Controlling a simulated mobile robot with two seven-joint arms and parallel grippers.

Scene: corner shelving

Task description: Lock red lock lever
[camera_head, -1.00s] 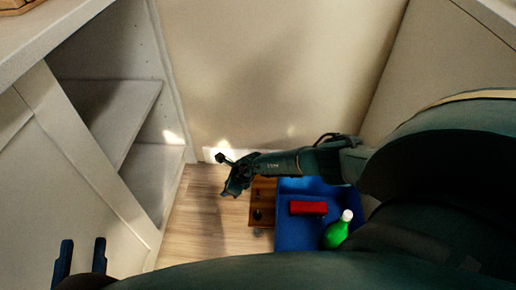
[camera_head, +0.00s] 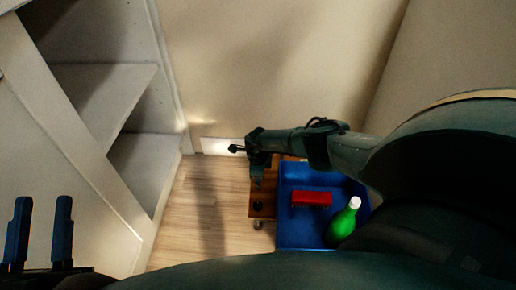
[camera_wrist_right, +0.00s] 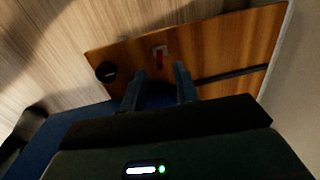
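The red lock lever (camera_wrist_right: 159,60) is small and sits on a pale plate on a wooden board in the right wrist view. My right gripper (camera_wrist_right: 158,82) has its two fingers apart, with the lever seen between and just beyond the tips; contact cannot be told. In the head view my right gripper (camera_head: 257,175) hangs over the wooden board (camera_head: 263,197), and the lever cannot be made out there. The board also shows in the right wrist view (camera_wrist_right: 225,50). My left gripper (camera_head: 40,225) is open and empty at the lower left.
A black knob (camera_wrist_right: 106,71) is left of the lever and a dark bar (camera_wrist_right: 232,75) is to its right. A blue bin (camera_head: 297,233) beside the board holds a red block (camera_head: 311,199) and a green bottle (camera_head: 342,223). Pale shelving (camera_head: 105,95) stands left; wooden floor (camera_head: 195,225) is open.

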